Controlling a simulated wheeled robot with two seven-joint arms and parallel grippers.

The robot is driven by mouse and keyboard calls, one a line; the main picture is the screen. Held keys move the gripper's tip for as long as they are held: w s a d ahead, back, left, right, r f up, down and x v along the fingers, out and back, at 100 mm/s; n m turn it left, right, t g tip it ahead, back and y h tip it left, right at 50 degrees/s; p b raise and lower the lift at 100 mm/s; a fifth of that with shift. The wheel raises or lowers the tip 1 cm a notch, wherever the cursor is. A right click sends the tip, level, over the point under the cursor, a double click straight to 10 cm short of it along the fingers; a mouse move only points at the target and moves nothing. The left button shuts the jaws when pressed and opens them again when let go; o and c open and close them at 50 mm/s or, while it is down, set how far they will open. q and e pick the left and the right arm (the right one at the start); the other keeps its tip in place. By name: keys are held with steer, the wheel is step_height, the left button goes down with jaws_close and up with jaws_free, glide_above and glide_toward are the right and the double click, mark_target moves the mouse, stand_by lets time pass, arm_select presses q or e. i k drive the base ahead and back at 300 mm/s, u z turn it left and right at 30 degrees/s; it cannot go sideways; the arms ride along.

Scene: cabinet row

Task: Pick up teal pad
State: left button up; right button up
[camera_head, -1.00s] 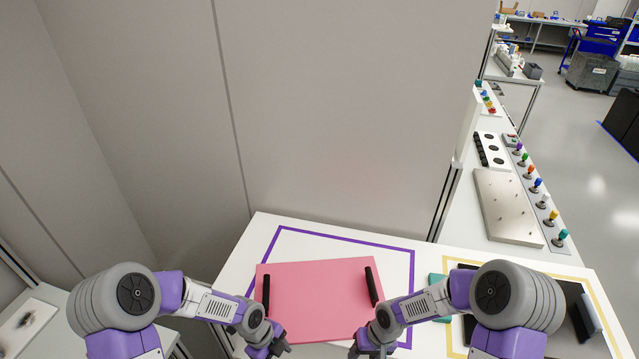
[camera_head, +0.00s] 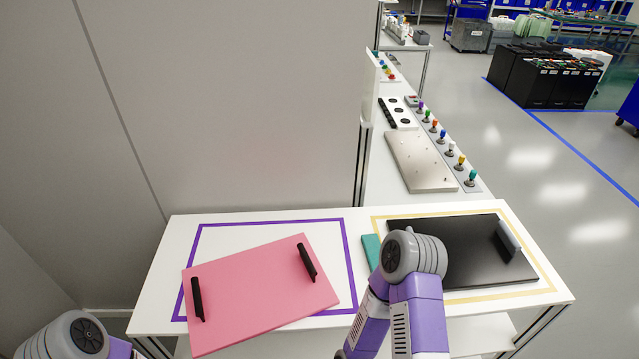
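A pink board (camera_head: 255,290) with two black handles lies tilted across the purple outline (camera_head: 348,262), overhanging the table's front edge. A tall grey panel stands behind the table. A side bench with coloured knobs and a metal plate (camera_head: 420,160) runs back on the right.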

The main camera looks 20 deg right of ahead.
mark_target(371, 245)
steer(key=u, duration=2.8)
steer(key=k, duration=1.4)
steer(key=z, duration=1.6)
